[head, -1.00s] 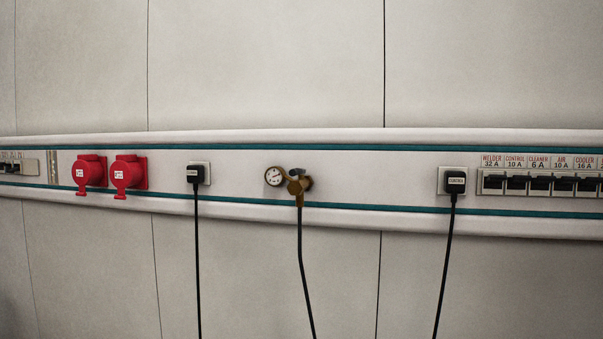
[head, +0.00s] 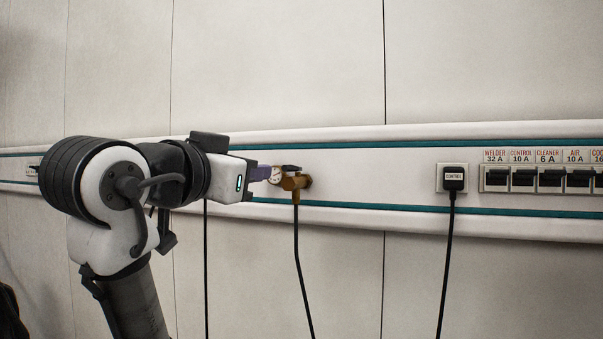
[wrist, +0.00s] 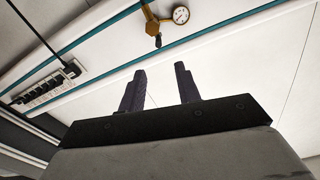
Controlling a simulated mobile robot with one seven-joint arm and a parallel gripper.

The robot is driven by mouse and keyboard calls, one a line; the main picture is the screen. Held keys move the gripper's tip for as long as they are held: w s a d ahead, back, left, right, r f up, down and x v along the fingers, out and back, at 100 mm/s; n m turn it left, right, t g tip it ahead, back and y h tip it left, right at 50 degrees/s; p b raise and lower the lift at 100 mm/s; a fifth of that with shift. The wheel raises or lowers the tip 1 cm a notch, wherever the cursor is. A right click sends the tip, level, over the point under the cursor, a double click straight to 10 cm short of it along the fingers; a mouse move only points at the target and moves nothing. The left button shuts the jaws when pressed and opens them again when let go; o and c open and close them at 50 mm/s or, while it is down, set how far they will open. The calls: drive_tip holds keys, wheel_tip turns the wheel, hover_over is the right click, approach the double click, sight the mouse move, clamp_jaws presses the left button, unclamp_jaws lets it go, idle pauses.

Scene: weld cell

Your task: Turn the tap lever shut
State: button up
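The brass tap (head: 294,182) sits on the wall rail in the head view, with a dark lever (head: 291,168) on top. The tap also shows in the wrist view (wrist: 151,24), near the top edge, with its dark lever (wrist: 158,41) toward my fingers. A round gauge (wrist: 181,15) is beside the tap; in the head view my fingers partly cover it. My gripper (head: 264,173) reaches in from the left, just left of the tap. In the wrist view the two fingers (wrist: 160,70) stand apart with nothing between them, and a gap shows between them and the lever.
A black hose (head: 298,255) hangs from the tap. My arm covers the rail's left part. The wall panels above are bare.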

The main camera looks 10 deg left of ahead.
sight(283, 167)
drive_tip(key=w+p, duration=0.1)
drive_tip(key=w, duration=0.3)
drive_tip(key=w+d+p, duration=0.1)
drive_tip(key=w+p, duration=0.1)
drive_tip(key=w, duration=0.2)
drive_tip(key=w+d+p, duration=0.1)
drive_tip(key=w+p, duration=0.1)
drive_tip(key=w, duration=0.2)
drive_tip(key=shift+d, duration=0.25)
drive_tip(key=shift+w+d+f, duration=0.1)
drive_tip(key=shift+w+d, duration=0.1)
drive_tip(key=shift+w, duration=0.55)
clamp_jaws()
